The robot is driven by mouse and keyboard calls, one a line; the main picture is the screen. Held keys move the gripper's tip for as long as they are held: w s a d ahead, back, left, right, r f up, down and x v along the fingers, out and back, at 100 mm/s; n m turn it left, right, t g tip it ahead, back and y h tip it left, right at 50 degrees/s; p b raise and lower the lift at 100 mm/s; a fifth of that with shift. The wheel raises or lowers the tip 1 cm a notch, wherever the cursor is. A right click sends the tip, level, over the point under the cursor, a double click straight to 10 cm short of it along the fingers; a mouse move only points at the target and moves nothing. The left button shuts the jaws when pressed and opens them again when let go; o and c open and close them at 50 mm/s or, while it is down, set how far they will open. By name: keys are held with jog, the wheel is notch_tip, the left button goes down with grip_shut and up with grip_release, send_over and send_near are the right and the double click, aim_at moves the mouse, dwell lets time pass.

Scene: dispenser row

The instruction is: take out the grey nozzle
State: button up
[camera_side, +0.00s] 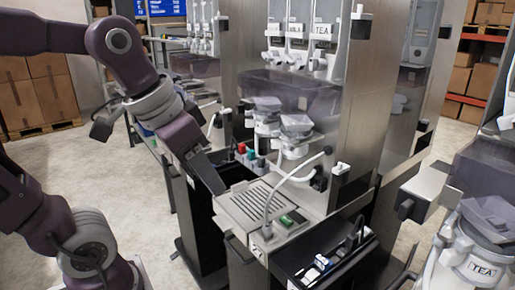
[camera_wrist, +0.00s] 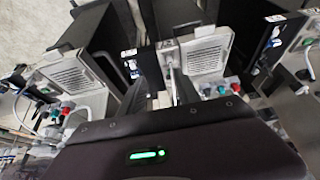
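I cannot make out with certainty which part is the grey nozzle. Nothing is visibly held.
The dispenser labelled TEA (camera_side: 322,45) stands behind the drip tray. A pale curved hose (camera_side: 292,178) arches over the tray. A black bin with small parts (camera_side: 325,262) is at the front. Another TEA machine (camera_side: 480,262) stands at right.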

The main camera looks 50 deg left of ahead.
jog(key=w+a+r+g, duration=0.1)
jog(key=w+a, duration=0.5)
jog(key=w, duration=0.6)
send_near(262, 157)
jog(key=shift+g, duration=0.3)
jog(key=x, duration=0.8)
jog(key=shift+w+f, duration=0.2)
jog(key=shift+w, duration=0.05)
jog(key=shift+c, duration=0.5)
grip_shut()
jog(key=shift+r, duration=0.1)
jog(key=shift+r, duration=1.45)
